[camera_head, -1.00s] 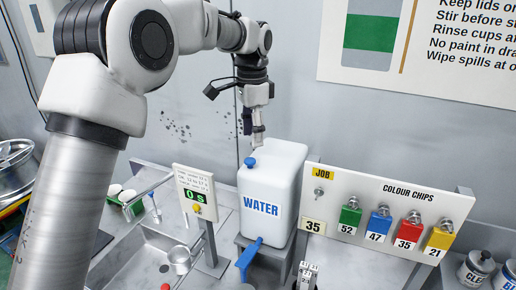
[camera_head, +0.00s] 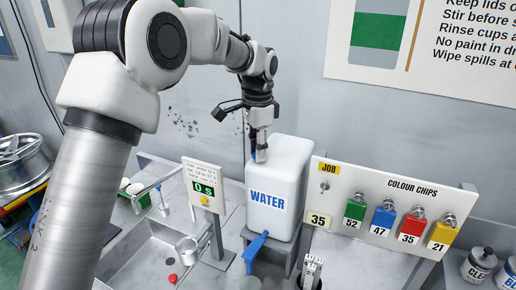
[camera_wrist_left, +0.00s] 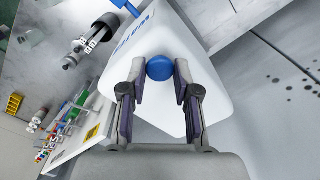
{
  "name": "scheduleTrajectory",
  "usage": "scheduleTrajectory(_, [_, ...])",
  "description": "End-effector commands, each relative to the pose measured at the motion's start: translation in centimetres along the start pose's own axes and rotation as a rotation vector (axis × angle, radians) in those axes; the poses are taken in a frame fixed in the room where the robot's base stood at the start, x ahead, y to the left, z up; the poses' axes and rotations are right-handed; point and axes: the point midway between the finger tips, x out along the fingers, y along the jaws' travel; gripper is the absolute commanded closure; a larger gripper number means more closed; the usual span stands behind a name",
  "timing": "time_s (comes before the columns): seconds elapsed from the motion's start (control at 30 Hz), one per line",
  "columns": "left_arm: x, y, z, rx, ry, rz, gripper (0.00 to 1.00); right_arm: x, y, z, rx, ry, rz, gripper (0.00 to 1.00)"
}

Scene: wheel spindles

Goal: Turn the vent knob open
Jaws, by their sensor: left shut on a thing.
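The white water tank (camera_head: 278,168) stands upright on a grey stand, with blue WATER lettering on its front and a blue tap (camera_head: 256,246) low down. The blue vent knob (camera_wrist_left: 160,68) on the tank's top shows between the fingers in the left wrist view. My left gripper (camera_head: 260,154) points straight down at the tank's top and hides the knob in the head view. In the left wrist view its two fingers (camera_wrist_left: 159,74) are shut on the knob, one on each side. My right gripper is not in view.
A sink (camera_head: 150,262) and a timer sign (camera_head: 204,187) reading 0 s stand left of the tank. A colour chip board (camera_head: 392,204) with several hanging tags stands close on its right. Paint cans (camera_head: 478,264) sit at the far right. The grey wall is behind.

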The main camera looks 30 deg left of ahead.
Motion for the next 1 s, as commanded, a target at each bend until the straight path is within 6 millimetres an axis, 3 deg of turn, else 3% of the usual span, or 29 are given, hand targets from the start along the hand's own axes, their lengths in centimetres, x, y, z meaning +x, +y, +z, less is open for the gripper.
scheduleTrajectory(0.43, [0.09,0.03,0.0,-0.159,0.0,0.002,1.0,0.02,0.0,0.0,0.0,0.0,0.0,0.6])
scheduleTrajectory(1.0, [0.14,0.05,0.0,-0.678,-0.002,0.002,1.0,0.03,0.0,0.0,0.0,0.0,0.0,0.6])
